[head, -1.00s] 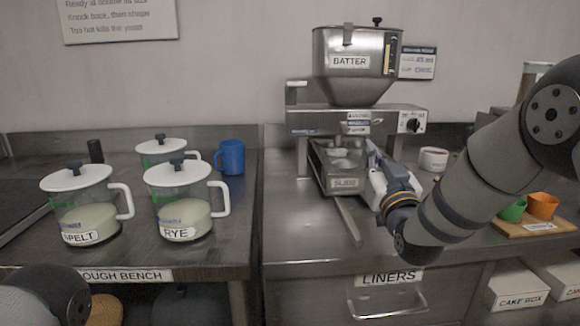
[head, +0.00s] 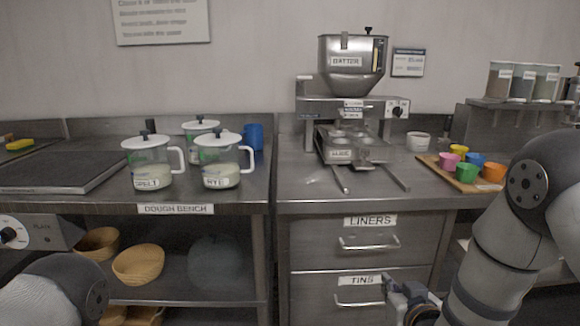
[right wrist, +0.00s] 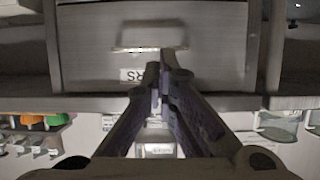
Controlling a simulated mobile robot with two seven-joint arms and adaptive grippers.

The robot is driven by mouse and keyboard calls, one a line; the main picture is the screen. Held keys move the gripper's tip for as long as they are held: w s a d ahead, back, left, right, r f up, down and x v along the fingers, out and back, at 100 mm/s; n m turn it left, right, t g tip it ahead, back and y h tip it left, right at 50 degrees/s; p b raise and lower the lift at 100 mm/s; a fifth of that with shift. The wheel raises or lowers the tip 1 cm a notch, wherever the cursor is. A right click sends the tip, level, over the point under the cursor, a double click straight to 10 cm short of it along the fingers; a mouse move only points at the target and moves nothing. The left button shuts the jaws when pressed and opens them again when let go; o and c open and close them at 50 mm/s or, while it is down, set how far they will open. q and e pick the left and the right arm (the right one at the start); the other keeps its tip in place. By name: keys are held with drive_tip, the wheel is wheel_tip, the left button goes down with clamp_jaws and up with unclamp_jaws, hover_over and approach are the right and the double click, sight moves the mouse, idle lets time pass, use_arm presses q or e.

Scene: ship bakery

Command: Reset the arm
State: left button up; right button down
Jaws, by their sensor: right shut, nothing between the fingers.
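My right gripper (head: 408,290) is low at the front of the counter in the head view, beside the TINS drawer (head: 360,290). In the right wrist view its fingers (right wrist: 160,72) are together with nothing between them, and a drawer front with a handle (right wrist: 150,48) lies beyond. My right arm (head: 500,245) comes in from the right and hides part of the counter front. My left arm (head: 60,290) shows at the lower left corner of the head view, but its gripper is out of the picture.
The batter machine (head: 350,105) stands on the counter, with a tray (head: 342,157) under its hopper. Colored cups sit on a wooden board (head: 452,180) at right. Lidded jugs (head: 147,177) stand on the dough bench. Baskets (head: 138,264) lie on the shelf below. The LINERS drawer (head: 330,243) appears shut.

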drive_tip(key=s+f+g, duration=0.4)
drive_tip(key=s+f, duration=0.4)
drive_tip(key=s, duration=0.3)
drive_tip(key=s+f+g, duration=0.4)
drive_tip(key=s+f, duration=0.4)
drive_tip(key=s, duration=0.2)
drive_tip(key=s+d+f+g, duration=0.1)
drive_tip(key=s+g, duration=0.7)
drive_tip(key=s, duration=2)
drive_tip(key=shift+d+f+m, duration=0.2)
drive_tip(key=shift+f+m, duration=0.1)
drive_tip(key=shift+f, duration=0.15)
